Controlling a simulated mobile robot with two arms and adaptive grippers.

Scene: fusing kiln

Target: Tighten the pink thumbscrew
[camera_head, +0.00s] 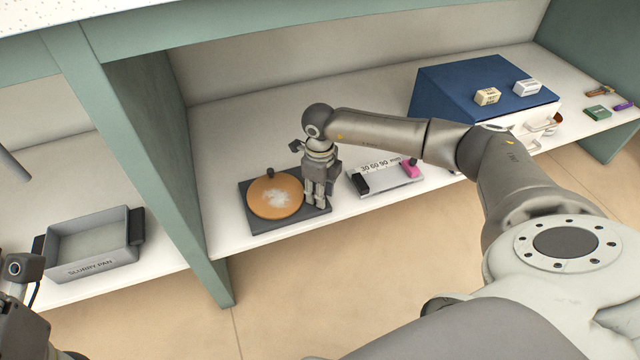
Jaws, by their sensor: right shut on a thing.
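The pink thumbscrew (410,168) sits at the right end of a pale grey block (385,182) marked 30 60 90, on the white shelf. My right gripper (314,202) points down at the right edge of a dark square base, left of the grey block and apart from the pink thumbscrew. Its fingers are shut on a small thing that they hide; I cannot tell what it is. Part of my left arm's end (18,310) shows at the lower left edge; its fingertips cannot be made out.
An orange disc (275,198) with a white patch lies on the dark base (254,222). A slurry pan (95,264) stands left of a green upright panel (165,165). A blue sloped box (450,90) stands behind right.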

